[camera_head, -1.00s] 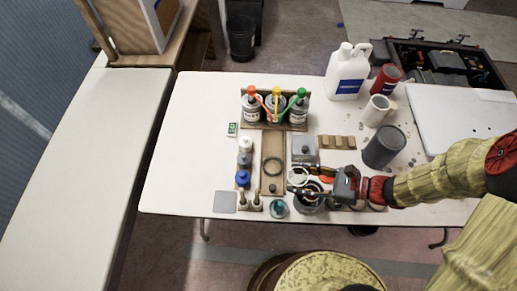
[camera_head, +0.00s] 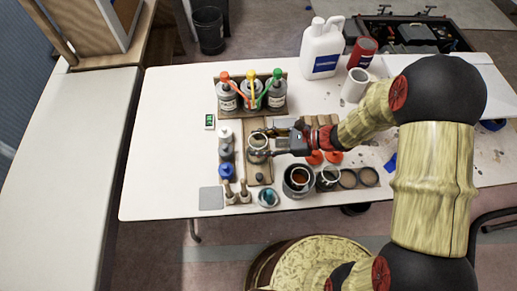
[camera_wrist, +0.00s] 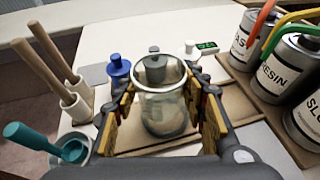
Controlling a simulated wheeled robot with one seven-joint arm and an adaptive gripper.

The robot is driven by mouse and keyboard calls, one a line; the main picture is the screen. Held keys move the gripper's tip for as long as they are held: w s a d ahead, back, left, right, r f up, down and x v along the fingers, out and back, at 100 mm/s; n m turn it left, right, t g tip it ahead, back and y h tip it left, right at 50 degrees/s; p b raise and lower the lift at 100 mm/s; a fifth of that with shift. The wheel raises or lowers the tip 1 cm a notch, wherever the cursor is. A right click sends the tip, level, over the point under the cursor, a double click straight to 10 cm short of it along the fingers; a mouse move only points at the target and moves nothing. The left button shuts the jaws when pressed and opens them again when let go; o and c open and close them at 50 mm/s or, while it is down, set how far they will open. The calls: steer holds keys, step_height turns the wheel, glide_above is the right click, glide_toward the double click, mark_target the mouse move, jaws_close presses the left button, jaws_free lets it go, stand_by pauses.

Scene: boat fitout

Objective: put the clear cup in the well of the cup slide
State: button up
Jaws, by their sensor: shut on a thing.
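The clear cup (camera_head: 257,141) is between the fingers of my gripper (camera_head: 263,143), which is shut on it. In the wrist view the cup (camera_wrist: 163,112) looks upright, with its round rim towards the camera and a finger on each side. The cup slide (camera_head: 251,180) is a narrow wooden board with a dark knob at its near end. The cup and fingers are over the middle of this board. The ring of the well is hidden by the cup and gripper. I cannot tell whether the cup is above the well or touching it.
Labelled bottles with coloured spouts (camera_head: 250,95) stand in a wooden rack beyond the slide. A blue-capped bottle (camera_head: 227,171) and others line its left side. A white jug (camera_head: 322,48) is at the back.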

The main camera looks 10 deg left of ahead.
mark_target(258, 146)
steer(key=shift+w+a+f+b, duration=0.15)
steer(key=shift+f+b, duration=0.4)
steer(key=shift+f, duration=0.45)
steer(key=shift+w+a+f+b, duration=0.15)
steer(key=shift+f+b, duration=0.4)
steer(key=shift+f, duration=0.45)
steer(key=shift+f, duration=0.15)
steer(key=o, duration=0.7)
